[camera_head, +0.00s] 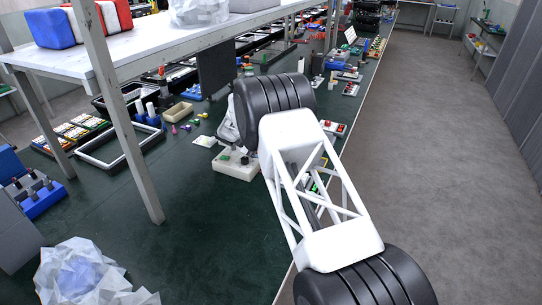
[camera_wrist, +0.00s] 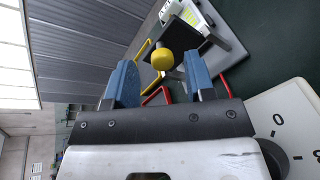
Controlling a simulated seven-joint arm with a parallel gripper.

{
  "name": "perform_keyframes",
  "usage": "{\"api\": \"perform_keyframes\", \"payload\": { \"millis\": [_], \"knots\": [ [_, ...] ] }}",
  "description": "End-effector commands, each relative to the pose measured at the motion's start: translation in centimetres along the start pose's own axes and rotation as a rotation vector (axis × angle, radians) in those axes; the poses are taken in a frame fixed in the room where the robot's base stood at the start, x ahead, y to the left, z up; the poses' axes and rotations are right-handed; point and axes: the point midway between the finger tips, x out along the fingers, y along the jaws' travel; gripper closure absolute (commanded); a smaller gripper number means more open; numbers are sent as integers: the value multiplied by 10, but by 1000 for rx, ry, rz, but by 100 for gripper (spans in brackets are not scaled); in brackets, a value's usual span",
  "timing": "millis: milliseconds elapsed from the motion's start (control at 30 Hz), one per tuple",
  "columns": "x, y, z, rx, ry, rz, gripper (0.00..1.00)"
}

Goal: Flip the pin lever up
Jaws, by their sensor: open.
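My gripper (camera_wrist: 160,82) shows in the wrist view, with two blue fingers spread apart and nothing held. A round yellow knob (camera_wrist: 162,60) appears between the fingertips in the picture; I cannot tell how far beyond them it is. It seems to sit on a dark stem by a grey-and-white device (camera_wrist: 190,14). It may be the pin lever, but its tilt is unclear. In the head view my own arm covers the gripper, and I cannot make out the yellow knob.
A pale box (camera_wrist: 290,125) with dial marks and a dark knob lies right of the gripper. A pale box (camera_head: 236,166) stands beside my arm on the dark green table (camera_head: 200,240). A shelf leg (camera_head: 125,120) stands left; crumpled translucent wrap (camera_head: 85,278) lies at the front.

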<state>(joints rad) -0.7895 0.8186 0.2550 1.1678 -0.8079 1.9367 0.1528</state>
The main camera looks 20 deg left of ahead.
Motion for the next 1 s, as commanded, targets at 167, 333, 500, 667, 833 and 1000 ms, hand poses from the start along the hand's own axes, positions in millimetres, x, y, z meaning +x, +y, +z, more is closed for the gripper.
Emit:
{"api": "perform_keyframes", "payload": {
  "millis": [167, 333, 500, 667, 833, 1000],
  "knots": [
    [-24, 0, 0, 1, 1, 0, 50],
    [-40, 0, 0, 1, 1, 0, 50],
    [-47, 0, 0, 0, 0, 0, 50],
    [-48, 0, 0, 0, 0, 0, 50],
    [-48, 0, 0, 0, 0, 0, 50],
    [-47, 0, 0, 0, 0, 0, 50]
  ]
}}
